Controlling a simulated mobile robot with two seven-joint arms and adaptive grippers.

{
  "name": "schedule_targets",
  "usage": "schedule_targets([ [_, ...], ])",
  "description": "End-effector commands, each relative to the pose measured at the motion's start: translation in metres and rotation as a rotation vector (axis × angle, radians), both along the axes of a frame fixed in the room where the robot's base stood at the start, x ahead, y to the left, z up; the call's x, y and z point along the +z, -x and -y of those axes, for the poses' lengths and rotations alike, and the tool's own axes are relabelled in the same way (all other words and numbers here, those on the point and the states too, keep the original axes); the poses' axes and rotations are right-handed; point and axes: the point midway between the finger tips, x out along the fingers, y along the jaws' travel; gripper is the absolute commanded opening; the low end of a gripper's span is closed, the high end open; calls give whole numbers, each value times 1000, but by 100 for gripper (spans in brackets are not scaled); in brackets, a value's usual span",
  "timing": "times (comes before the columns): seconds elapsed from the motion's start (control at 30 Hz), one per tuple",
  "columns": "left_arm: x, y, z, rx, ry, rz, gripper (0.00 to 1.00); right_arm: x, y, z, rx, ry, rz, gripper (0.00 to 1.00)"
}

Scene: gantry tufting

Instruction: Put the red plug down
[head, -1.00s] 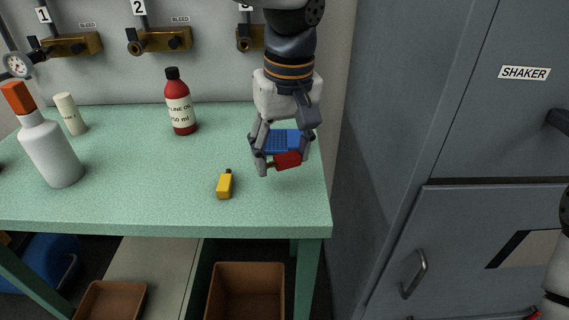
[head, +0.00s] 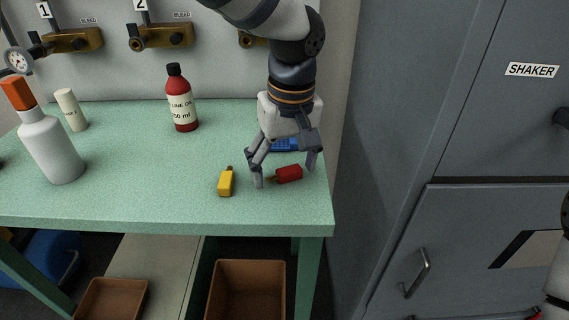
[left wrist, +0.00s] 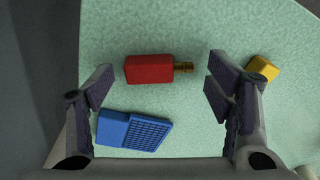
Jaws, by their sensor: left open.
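The red plug (head: 289,174), with a brass tip, lies on the green table near its right front corner. It also shows in the left wrist view (left wrist: 149,69), lying flat between the jaws and a little beyond the fingertips. My left gripper (head: 284,172) is open above it, its fingers apart on either side and clear of the plug; the jaws also show in the left wrist view (left wrist: 158,86). My right gripper is out of view.
A blue ribbed block (left wrist: 135,131) lies just behind the plug. A yellow plug (head: 226,182) lies to its left. A red bottle (head: 182,103) and a white bottle (head: 52,150) stand further left. A grey cabinet (head: 385,130) rises beyond the table's right edge.

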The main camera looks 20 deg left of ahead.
Motion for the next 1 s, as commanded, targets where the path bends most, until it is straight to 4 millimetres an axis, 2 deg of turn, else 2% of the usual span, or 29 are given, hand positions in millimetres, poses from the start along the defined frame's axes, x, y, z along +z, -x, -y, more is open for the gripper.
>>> schedule_targets([
  [0.07,10,0,1,1,1,4,74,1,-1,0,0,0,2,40],
  [0.3,77,4,7,1,1,11,74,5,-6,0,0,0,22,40],
  [0.5,113,8,10,1,1,2,74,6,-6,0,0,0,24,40],
  [0.63,121,9,11,0,1,-1,74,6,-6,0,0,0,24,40],
  [1.0,121,9,11,0,0,-2,74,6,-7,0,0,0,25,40],
])
